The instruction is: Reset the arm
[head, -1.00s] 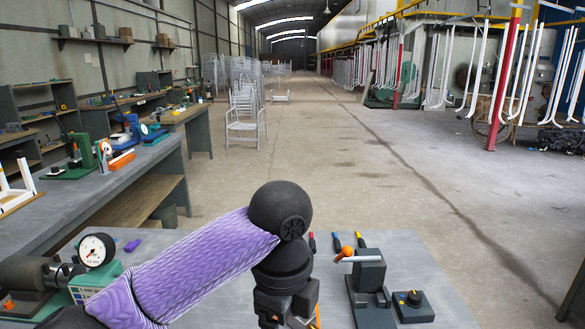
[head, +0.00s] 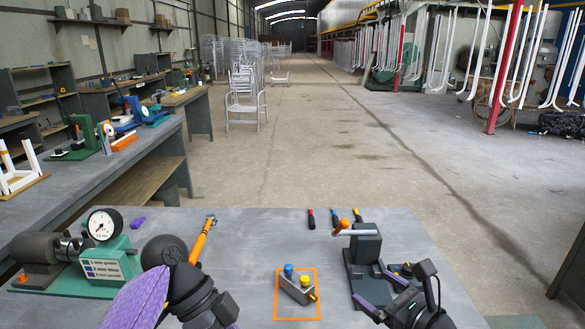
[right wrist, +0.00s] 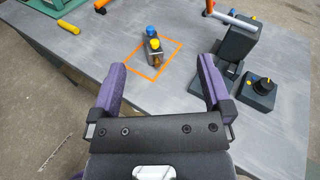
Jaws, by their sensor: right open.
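My right gripper (head: 371,286) is in the head view at the lower right, low over the table in front of the grey clamp stand. Its two purple-padded fingers are spread, with nothing between them; the right wrist view shows the same open gripper (right wrist: 162,68).
The clamp stand (head: 365,246) with an orange-tipped handle and a knob box (right wrist: 259,88) stand at the right. A gauge machine (head: 105,262) stands at the left, beside an orange-handled tool (head: 202,240).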

